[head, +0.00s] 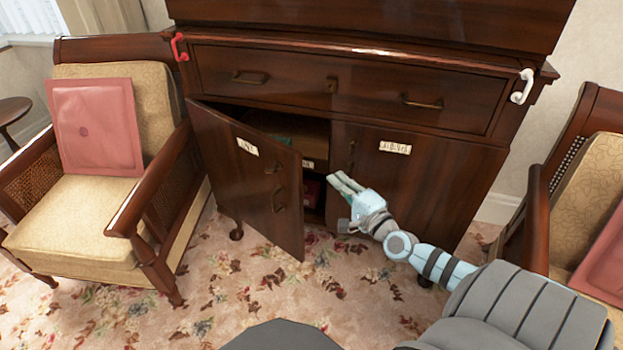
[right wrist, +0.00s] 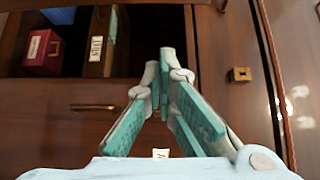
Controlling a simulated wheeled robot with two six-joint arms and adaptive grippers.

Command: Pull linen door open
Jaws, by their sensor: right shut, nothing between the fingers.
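The cabinet's left door (head: 236,175) stands partly open, swung out toward me, with a white label (head: 247,147) and a handle (head: 278,199). The right door (head: 425,185) is closed and also has a white label (head: 395,147). The lettering is too small to read surely, so I cannot tell which is the linen door. My right gripper (head: 335,178) is shut and empty, in front of the right door's left edge by the opening. In the right wrist view its fingertips (right wrist: 163,65) meet between the open door and the closed door. My left gripper is out of view.
A red box (right wrist: 43,48) sits inside the open compartment. A red hook (head: 179,47) and a white hook (head: 522,87) are at the cabinet's top corners. Armchairs with pink cushions stand at left (head: 95,125) and right (head: 603,255). The patterned carpet (head: 260,285) in front is clear.

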